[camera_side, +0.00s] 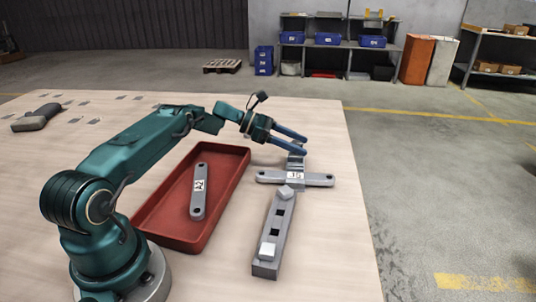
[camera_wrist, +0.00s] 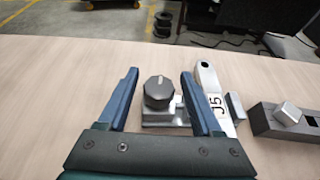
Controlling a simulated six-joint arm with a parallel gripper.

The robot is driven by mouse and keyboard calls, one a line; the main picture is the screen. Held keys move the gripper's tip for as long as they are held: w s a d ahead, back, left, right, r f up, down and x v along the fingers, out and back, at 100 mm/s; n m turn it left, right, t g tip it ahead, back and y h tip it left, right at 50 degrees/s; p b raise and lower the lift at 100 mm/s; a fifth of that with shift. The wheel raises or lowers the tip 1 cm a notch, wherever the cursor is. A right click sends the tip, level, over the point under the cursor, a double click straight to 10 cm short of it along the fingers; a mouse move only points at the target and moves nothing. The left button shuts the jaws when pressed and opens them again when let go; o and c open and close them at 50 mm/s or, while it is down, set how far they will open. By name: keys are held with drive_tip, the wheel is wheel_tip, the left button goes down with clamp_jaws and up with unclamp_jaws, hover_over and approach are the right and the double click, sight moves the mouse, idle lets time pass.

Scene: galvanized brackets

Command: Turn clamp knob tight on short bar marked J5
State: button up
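The short bar marked J5 (camera_side: 318,180) lies crosswise on the table, beyond the far end of a grey block. In the wrist view the bar (camera_wrist: 207,82) runs away from me on the right, its J5 label partly beside my right finger. The dark faceted clamp knob (camera_wrist: 158,93) sits on a grey clamp base (camera_wrist: 157,118) left of the bar. My gripper (camera_side: 304,145) is open above the clamp, its blue fingers pointing down to the right. In the wrist view my gripper (camera_wrist: 158,78) shows the knob between its spread fingers, with gaps on both sides.
A red tray (camera_side: 240,160) on the table holds another labelled bar (camera_side: 198,188). The grey block (camera_side: 270,246) has square holes and pale pegs; it stands in front of the J5 bar. A dark tool (camera_side: 38,118) lies far left. The table's right edge is close by.

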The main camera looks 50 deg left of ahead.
sight(296, 143)
idle(0.3)
drive_tip(key=shift+v, duration=2.55)
drive_tip(key=w+d+r+n+t, duration=0.1)
drive_tip(key=w+d+r+t, duration=0.1)
drive_tip(key=w+r, duration=0.1)
drive_tip(key=w+d+r+n+t+y, duration=0.1)
drive_tip(key=r+t, duration=0.1)
drive_tip(key=shift+w+d+n, duration=0.1)
drive_tip(key=shift+w+n, duration=0.15)
drive_tip(key=shift+n, duration=0.05)
drive_tip(key=shift+w+d+r+n+t+y, duration=0.1)
drive_tip(key=shift+w+d+n+t+y, duration=0.1)
drive_tip(key=shift+n+t+y, duration=0.45)
drive_tip(key=shift+s+f+n+t+y, duration=0.1)
drive_tip(key=shift+f+n+t+y, duration=0.15)
drive_tip(key=shift+n+y, duration=0.45)
drive_tip(key=s+f+n+y, duration=0.1)
drive_tip(key=s+y, duration=0.1)
drive_tip(key=s+f+n+g+y, duration=0.1)
drive_tip(key=s+f+y, duration=0.1)
drive_tip(key=s+f+n+y, duration=0.1)
drive_tip(key=s+f+y, duration=0.1)
drive_tip(key=shift+a+n+g, duration=0.15)
drive_tip(key=shift+n+g, duration=0.1)
drive_tip(key=shift+g, duration=0.15)
drive_tip(key=shift+x, duration=2.5)
